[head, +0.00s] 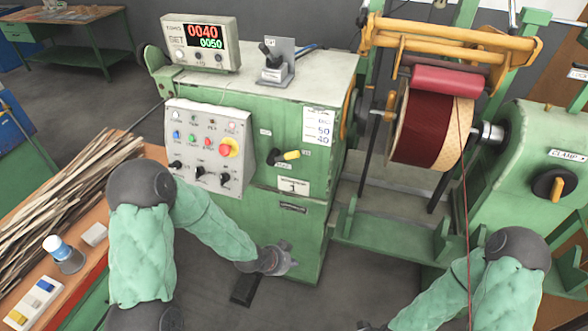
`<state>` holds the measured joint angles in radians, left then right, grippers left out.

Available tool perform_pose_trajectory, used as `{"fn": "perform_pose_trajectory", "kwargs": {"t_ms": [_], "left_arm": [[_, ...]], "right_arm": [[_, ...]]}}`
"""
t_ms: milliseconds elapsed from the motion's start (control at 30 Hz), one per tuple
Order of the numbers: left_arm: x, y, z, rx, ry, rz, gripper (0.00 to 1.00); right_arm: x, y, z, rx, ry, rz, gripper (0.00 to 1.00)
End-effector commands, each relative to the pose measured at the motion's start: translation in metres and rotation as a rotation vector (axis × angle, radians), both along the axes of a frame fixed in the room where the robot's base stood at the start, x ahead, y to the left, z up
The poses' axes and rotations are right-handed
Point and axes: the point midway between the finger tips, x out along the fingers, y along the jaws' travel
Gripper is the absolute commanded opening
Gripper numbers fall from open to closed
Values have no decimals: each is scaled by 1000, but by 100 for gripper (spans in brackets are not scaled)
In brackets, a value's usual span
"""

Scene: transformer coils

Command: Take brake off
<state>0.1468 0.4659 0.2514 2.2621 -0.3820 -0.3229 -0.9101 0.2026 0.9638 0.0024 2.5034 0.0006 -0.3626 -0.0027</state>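The green winding machine (298,210) stands in the middle. Its front has a lever with a yellow grip (290,155) on a black base, and a grey control panel (208,150) with several buttons, black knobs and a red-and-yellow stop button. I cannot read which control is marked as the brake. My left gripper (282,260) is low in front of the machine, below the lever and apart from it. Its fingers are small and dark, so their opening is unclear. My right arm comes in at the lower right; only a dark bit of its gripper (368,326) shows at the bottom edge.
A coil (425,128) with dark red winding sits right of the machine, under an orange frame. The clamp unit (540,170) with a black knob stands at the far right. A dark pedal-like block (245,288) lies on the floor. Wood strips cover the left bench (120,165).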

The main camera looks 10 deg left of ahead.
Motion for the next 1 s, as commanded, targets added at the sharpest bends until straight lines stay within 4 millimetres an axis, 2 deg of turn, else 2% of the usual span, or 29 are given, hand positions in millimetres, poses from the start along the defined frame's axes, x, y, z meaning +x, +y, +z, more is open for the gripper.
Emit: {"fn": "perform_pose_trajectory", "kwargs": {"t_ms": [33,200,500,700,800,1000], "left_arm": [[12,3,11,43,-73,-71,0],[45,13,54,226,-309,-329,0],[85,30,136,635,-691,-747,0],[100,41,190,943,-888,-981,0],[103,46,210,1072,-952,-1067,0],[106,50,233,1222,-1014,-1161,0]], "right_arm": [[0,0,-4,0,0,0,40],[0,0,-12,0,0,0,40],[0,0,-25,0,0,0,40],[0,0,-33,0,0,0,40],[0,0,-36,0,0,0,40],[0,0,-38,0,0,0,40]]}}
